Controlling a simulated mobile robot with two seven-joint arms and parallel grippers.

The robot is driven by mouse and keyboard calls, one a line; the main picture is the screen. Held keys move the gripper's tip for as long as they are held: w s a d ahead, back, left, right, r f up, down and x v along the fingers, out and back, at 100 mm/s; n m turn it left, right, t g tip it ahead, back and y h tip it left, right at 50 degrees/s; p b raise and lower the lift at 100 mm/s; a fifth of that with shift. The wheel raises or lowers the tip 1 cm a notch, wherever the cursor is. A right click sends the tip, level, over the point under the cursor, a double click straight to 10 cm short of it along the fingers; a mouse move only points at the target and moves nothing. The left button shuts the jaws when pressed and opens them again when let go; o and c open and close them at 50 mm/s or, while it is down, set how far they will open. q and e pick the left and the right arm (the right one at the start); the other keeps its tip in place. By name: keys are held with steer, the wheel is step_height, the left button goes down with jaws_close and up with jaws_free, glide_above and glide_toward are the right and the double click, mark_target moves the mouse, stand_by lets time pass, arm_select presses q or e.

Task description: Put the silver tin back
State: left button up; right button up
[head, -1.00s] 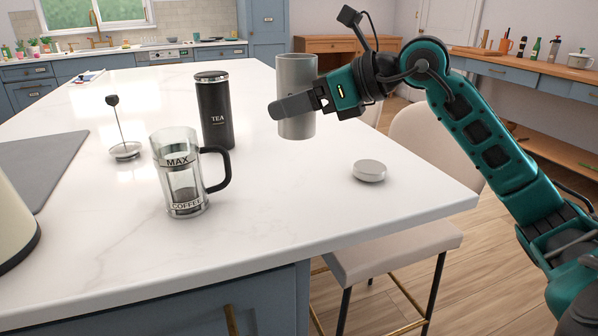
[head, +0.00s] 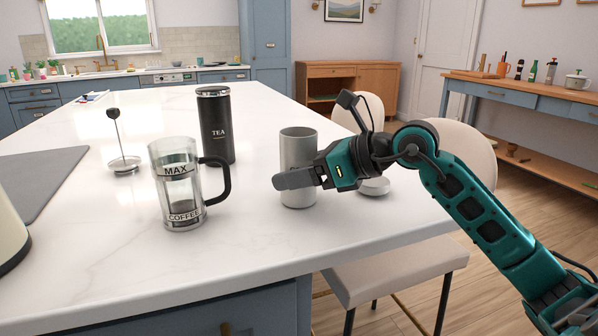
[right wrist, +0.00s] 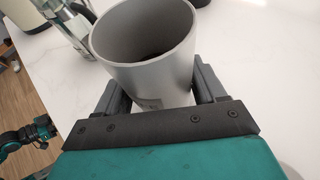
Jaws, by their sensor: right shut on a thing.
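A round pale lid (head: 374,187) lies behind my gripper, partly hidden. My left gripper seems to show small at the left edge of the right wrist view (right wrist: 40,130); its jaws are unclear.
A black TEA tin (head: 216,130) stands behind left of the silver tin. A glass COFFEE press (head: 180,200) with a black handle stands to its left. The counter's front right is clear.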

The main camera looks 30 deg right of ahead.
steer(key=shift+f, duration=0.2)
steer(key=o, duration=1.2)
steer(key=shift+r, duration=0.2)
steer(key=v, duration=1.2)
